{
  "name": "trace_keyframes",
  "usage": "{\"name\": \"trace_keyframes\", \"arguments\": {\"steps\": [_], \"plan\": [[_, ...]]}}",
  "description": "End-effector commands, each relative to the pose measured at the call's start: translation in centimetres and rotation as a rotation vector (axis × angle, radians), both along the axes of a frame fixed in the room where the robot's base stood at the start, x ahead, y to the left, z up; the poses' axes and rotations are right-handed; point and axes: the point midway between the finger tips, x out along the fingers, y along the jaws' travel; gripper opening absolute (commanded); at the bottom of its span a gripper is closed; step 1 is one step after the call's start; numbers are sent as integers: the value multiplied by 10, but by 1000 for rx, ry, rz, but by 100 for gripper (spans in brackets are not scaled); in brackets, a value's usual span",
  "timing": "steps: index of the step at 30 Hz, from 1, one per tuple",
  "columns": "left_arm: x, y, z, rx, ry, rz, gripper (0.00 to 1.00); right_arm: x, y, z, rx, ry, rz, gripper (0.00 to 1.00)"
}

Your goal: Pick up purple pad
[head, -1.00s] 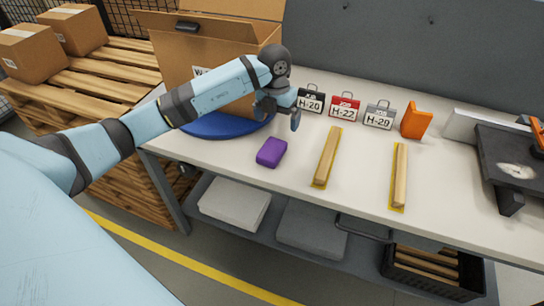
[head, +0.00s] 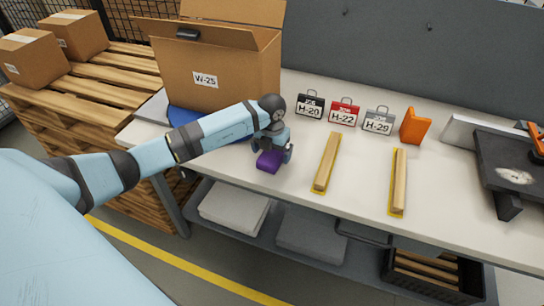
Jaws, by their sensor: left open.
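The purple pad (head: 268,162) lies flat on the pale workbench near its front edge, left of the wooden strips. My left gripper (head: 272,152) is open and right over the pad, with its fingers pointing down. One finger shows at the pad's right side; the gripper hides the pad's upper part. I cannot tell whether the fingers touch it. My right gripper is not in view.
Two wooden strips (head: 327,161) (head: 399,180) lie to the right. Black, red and grey tags (head: 343,112) and an orange block (head: 414,126) stand behind them.

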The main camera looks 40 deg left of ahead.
Motion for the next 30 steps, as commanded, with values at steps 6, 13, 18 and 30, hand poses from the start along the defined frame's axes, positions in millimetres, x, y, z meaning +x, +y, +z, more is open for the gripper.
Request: {"name": "trace_keyframes", "arguments": {"steps": [6, 13, 18, 30], "plan": [[0, -1, -15, -1, -1, -1, 99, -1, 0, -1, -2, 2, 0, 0], [0, -1, -15, -1, -1, -1, 74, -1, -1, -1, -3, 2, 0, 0], [0, -1, -15, -1, -1, -1, 46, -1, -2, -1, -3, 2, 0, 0], [1, -1, -5, -2, -2, -1, 46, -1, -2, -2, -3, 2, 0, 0]]}}
